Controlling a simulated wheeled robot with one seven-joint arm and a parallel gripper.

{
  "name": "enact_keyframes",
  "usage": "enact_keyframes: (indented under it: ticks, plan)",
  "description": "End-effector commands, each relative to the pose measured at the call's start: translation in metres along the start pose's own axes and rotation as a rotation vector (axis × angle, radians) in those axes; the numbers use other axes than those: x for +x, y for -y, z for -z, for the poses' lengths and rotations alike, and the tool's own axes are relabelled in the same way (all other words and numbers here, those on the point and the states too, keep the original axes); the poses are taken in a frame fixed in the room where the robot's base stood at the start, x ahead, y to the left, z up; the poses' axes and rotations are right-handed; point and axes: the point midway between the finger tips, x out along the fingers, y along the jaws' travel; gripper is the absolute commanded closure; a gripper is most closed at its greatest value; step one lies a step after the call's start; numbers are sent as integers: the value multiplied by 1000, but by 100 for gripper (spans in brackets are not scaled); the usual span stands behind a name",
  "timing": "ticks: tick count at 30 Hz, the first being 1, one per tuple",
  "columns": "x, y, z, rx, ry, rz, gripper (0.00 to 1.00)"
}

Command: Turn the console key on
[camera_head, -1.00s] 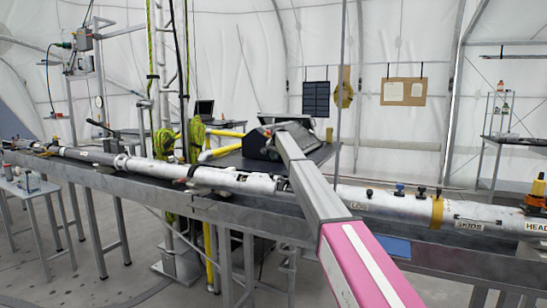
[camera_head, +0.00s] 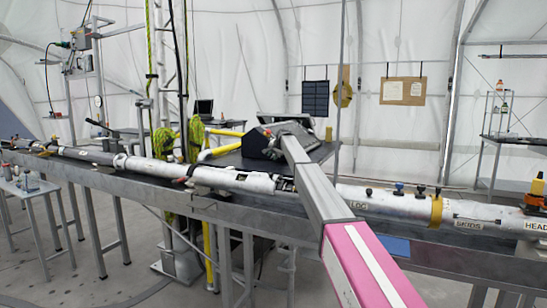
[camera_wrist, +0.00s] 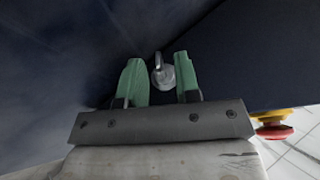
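The dark console (camera_head: 262,145) stands on the far side of the long rail, with my arm reaching over to it. In the wrist view, the silver key (camera_wrist: 161,72) sits in a round metal lock on a dark surface. My gripper (camera_wrist: 157,58) has two green fingers, spread apart, one on each side of the key. A gap shows between the key and the left finger; the right finger is closer, and I cannot tell whether it touches. In the head view, my gripper and the key are too small or hidden to make out.
A red and yellow button (camera_wrist: 272,128) sits to the right of my gripper in the wrist view. Long metal tubes (camera_head: 235,181) lie along the rail in front of the console. Yellow pipes (camera_head: 222,150) and green ropes (camera_head: 196,138) are left of the console.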

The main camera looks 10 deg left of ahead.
Motion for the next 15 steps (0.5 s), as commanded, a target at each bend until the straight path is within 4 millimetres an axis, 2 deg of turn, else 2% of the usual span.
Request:
enact_keyframes:
  ticks: [8,15]
  plan:
    - [-11,0,0,0,-1,1,70]
    - [-47,-1,-1,0,-1,1,70]
